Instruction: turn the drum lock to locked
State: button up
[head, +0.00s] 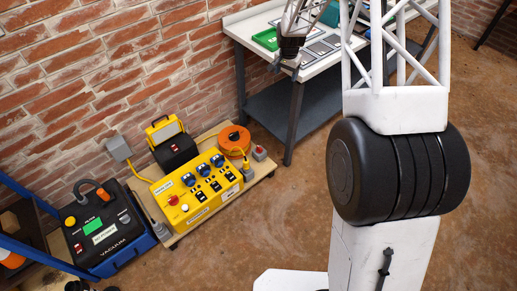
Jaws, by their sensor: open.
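An orange cable drum (235,140) sits at the back right of a low wooden board on the floor. Its lock is too small to make out, so I cannot tell its position. My gripper (286,70) is dark and hangs at the top middle of the view, in front of the workbench's edge. In the picture it is above and to the right of the drum, clearly apart from it. Its jaws are open, and I see nothing held between them.
A yellow power box (197,187) with blue sockets and a red knob stands left of the drum. A small grey box with a red button (259,153) is at its right. A black vacuum unit (105,235) stands further left. The workbench (231,23) is behind; brown floor is clear in front.

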jog(key=w+a+f, duration=0.2)
jog(key=w+f, duration=0.1)
jog(key=f, duration=0.3)
jog(key=w+a+f, duration=0.2)
jog(key=f, duration=0.4)
jog(key=m+g, duration=0.1)
jog(key=m, duration=0.2)
send_over(259, 148)
notch_tip(259, 148, down, 41)
jog(key=shift+w+a+r, duration=0.1)
jog(key=shift+w+r, duration=0.05)
jog(key=shift+f, duration=0.55)
jog(key=shift+f, duration=0.1)
jog(key=shift+f, duration=3.75)
jog(key=c, duration=0.9)
